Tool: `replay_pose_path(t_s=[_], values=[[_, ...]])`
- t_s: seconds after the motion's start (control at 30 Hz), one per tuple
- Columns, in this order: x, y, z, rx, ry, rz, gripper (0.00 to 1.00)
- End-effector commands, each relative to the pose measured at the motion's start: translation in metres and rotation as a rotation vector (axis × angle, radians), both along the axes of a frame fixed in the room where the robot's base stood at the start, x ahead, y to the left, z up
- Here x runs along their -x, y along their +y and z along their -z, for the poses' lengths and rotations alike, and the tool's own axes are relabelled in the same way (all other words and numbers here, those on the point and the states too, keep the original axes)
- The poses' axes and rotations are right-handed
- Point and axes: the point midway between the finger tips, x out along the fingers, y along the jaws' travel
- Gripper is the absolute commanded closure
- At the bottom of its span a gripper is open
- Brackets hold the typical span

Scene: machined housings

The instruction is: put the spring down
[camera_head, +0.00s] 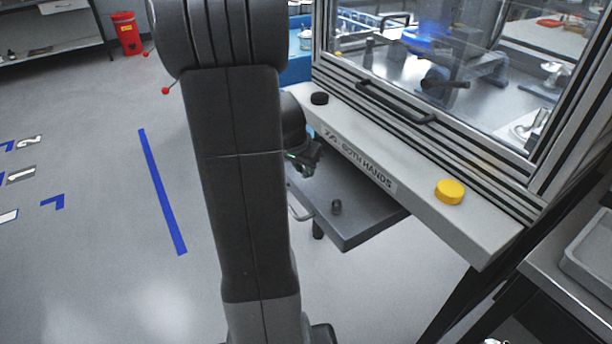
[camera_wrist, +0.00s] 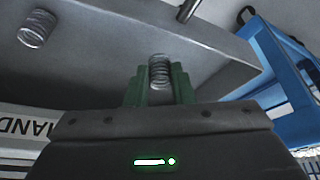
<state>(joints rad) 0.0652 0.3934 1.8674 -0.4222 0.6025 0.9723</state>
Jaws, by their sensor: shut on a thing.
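In the wrist view, a metal coil spring (camera_wrist: 159,71) is upright between the two green fingers of my gripper (camera_wrist: 158,84). The fingers are shut on it. A second coil spring (camera_wrist: 37,28) stands apart at the upper left on the grey shelf (camera_wrist: 110,38). In the head view my gripper (camera_head: 303,164) is at the left end of the shelf (camera_head: 372,222), partly hidden by my arm. The standing spring (camera_head: 337,207) shows as a small dark shape near the shelf's front. I cannot tell whether the held spring touches the shelf.
A machine ledge (camera_head: 400,180) marked "BOTH HANDS" runs above the shelf, with a yellow button (camera_head: 449,191) and a black button (camera_head: 319,98). A glazed enclosure with a dark handle (camera_head: 395,103) rises behind. The shelf's right part is bare. A blue frame (camera_wrist: 282,75) is at the wrist view's right.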

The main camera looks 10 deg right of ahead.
Motion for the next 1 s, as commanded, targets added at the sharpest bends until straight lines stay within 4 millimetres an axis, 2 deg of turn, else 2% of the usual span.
replay_pose_path(t_s=[0.03,0.17,0.5,0.53,0.63,1.0], values=[[0.001,0.000,0.011,-0.001,0.003,0.001,1.00],[0.000,0.000,0.027,0.000,0.003,0.001,1.00],[0.000,0.000,0.029,0.000,0.000,0.000,1.00],[0.000,0.000,0.028,0.000,0.000,0.000,0.75],[0.000,0.000,0.028,0.000,0.000,0.000,0.57],[0.000,0.000,0.024,0.000,0.001,-0.001,0.57]])
